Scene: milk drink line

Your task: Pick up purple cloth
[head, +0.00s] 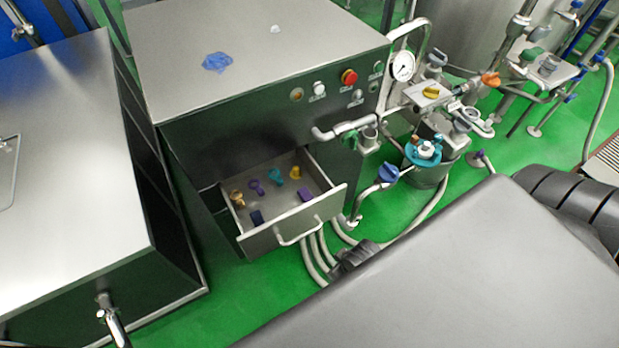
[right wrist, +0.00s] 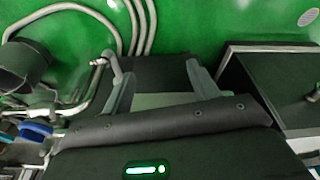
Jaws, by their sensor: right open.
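A crumpled blue cloth (head: 217,62), the only cloth I can make out, lies on the steel top of the cabinet (head: 180,30). It looks more blue than purple. Nothing touches it. In the right wrist view, my right gripper (right wrist: 150,62) is open, its two grey fingers apart with no cloth between them. In the head view, a dark part beside my large grey arm link, low near the hoses, may be that gripper; its fingers are hidden there. It is well away from the cloth. My left gripper is not in view.
An open drawer (head: 276,240) below holds several small purple, teal, yellow and brown parts. A red button (head: 348,77), a gauge (head: 402,66), valves and hoses crowd the right side. Another steel cabinet (head: 70,170) stands left.

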